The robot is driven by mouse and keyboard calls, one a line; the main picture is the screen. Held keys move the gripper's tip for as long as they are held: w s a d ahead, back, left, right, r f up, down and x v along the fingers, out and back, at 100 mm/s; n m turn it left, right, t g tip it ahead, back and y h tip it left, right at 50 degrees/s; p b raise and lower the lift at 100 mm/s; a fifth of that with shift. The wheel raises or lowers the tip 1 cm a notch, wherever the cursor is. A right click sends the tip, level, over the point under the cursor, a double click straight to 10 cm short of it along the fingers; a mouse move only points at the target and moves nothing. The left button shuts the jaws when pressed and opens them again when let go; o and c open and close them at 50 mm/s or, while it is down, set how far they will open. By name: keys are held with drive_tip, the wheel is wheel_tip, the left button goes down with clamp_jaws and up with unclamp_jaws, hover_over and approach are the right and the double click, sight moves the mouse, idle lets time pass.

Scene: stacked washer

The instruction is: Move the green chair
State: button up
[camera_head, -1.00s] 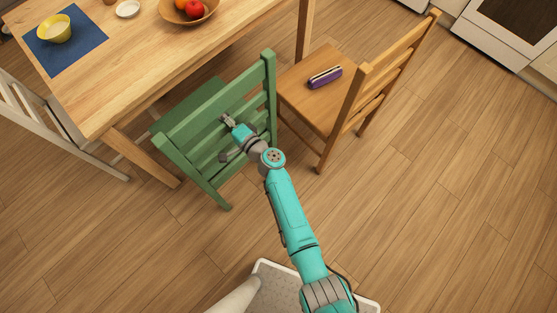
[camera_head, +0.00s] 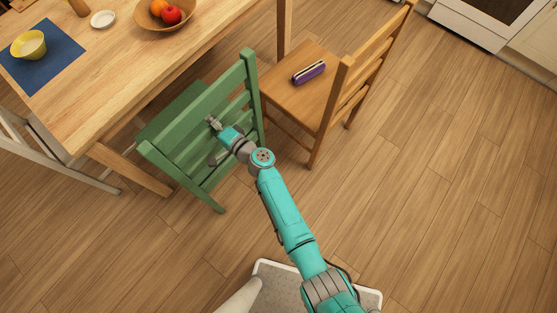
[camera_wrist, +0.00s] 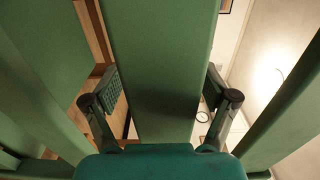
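The green chair (camera_head: 183,113) stands upright at the near side of the wooden table, its slatted back toward me. My gripper (camera_head: 212,140) is at the chair's back, with its fingers spread. In the wrist view, a green slat (camera_wrist: 162,60) runs between the two fingers (camera_wrist: 163,88), one on each side of it. The finger pads are close to the slat's edges; I cannot tell whether they touch it. The chair's far legs are hidden behind its back and under the table.
A wooden chair (camera_head: 288,95) holding a purple item (camera_head: 309,72) stands close on the right. A white chair (camera_head: 60,165) is at left. Floor (camera_head: 440,200) at right is clear.

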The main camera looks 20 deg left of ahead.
drive_tip(key=v, duration=1.2)
idle(0.3)
drive_tip(key=s+d+f+t+h, duration=0.2)
drive_tip(key=s+d+h, duration=0.15)
drive_tip(key=d, duration=0.55)
drive_tip(key=s+d+f+t+h, duration=0.1)
drive_tip(key=s+d+f+h, duration=0.3)
drive_tip(key=d, duration=0.6)
drive_tip(key=s+d+t+h, duration=0.25)
drive_tip(key=s+d, duration=0.35)
drive_tip(key=d, duration=0.3)
drive_tip(key=s+d+r+n+h, duration=0.2)
drive_tip(key=s+d+r+h, duration=0.2)
drive_tip(key=s+d+r, duration=0.55)
drive_tip(key=s+d+r+n+t+h, duration=0.1)
drive_tip(key=s+d+r, duration=0.1)
drive_tip(key=r, duration=0.4)
drive_tip(key=s+d+r+n+t+h, duration=0.1)
drive_tip(key=s+r, duration=0.3)
drive_tip(key=r, duration=0.3)
drive_tip(key=shift+d+n+h, duration=0.3)
drive_tip(key=shift+d, duration=0.05)
